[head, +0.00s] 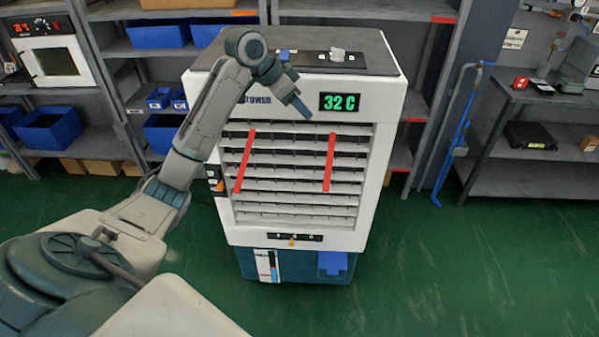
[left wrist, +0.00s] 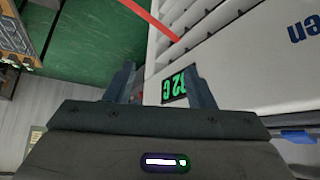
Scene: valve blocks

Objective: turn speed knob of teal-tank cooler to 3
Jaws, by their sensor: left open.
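The cooler (head: 384,150) is a white cabinet with a slatted front and a teal tank (head: 306,270) at its base. A dark control strip (head: 311,60) on its top carries a light grey knob (head: 337,54) and a small blue part (head: 284,55). Which one is the speed knob, and its setting, is too small to read. My left gripper (head: 297,96) is open and empty in front of the cooler's upper front, left of the green 32 C display (head: 340,102). In the left wrist view, the open fingers (left wrist: 163,85) show with the display (left wrist: 175,88) beyond them.
Two red strips (head: 328,162) hang over the slats. Shelves with blue bins (head: 158,35) stand behind on the left. A grey shelf unit (head: 530,100) with small devices stands on the right. The green floor (head: 480,270) at the right front is clear.

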